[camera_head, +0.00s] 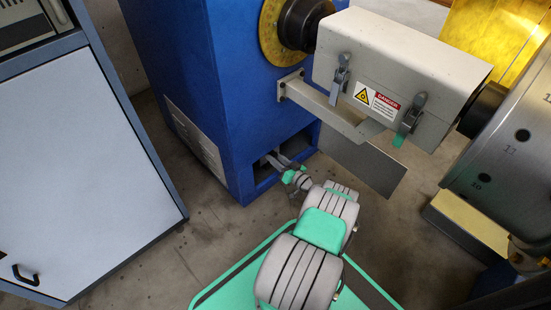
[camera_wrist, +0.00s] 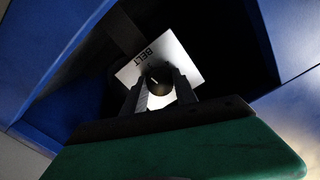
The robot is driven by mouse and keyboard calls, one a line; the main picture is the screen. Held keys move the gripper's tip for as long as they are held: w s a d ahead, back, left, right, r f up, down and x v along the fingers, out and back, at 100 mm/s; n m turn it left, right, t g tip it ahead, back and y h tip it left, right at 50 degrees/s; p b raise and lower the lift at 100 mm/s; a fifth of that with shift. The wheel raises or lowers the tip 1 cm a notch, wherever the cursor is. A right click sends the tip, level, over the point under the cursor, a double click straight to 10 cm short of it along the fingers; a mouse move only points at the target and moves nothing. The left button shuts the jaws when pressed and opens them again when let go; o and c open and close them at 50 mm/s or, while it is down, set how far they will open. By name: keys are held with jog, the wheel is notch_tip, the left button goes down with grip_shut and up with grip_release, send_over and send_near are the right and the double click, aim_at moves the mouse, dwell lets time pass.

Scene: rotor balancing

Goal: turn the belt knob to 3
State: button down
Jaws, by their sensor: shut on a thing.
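The belt knob (camera_wrist: 158,81) is a dark round knob with a small light pointer mark, in the wrist view. It sits on a pale square plate (camera_wrist: 186,57) labelled BELT, inside a dark recess. The numbers on the plate are not readable here. My gripper (camera_wrist: 160,88) has its two fingers on either side of the knob and is shut on it. In the head view my gripper (camera_head: 275,160) reaches into the opening low in the blue machine housing (camera_head: 228,95), and the knob is hidden there.
Blue walls (camera_wrist: 45,50) frame the recess closely around my gripper. A grey cover with a danger label (camera_head: 385,75) and a hanging plate (camera_head: 365,165) are above and right of my arm. A pale cabinet (camera_head: 80,165) stands at the left, with bare floor between.

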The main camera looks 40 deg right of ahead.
jog(key=shift+m, duration=0.8)
jog(key=shift+d, duration=0.1)
jog(key=c, duration=1)
grip_release()
jog(key=shift+o, duration=0.2)
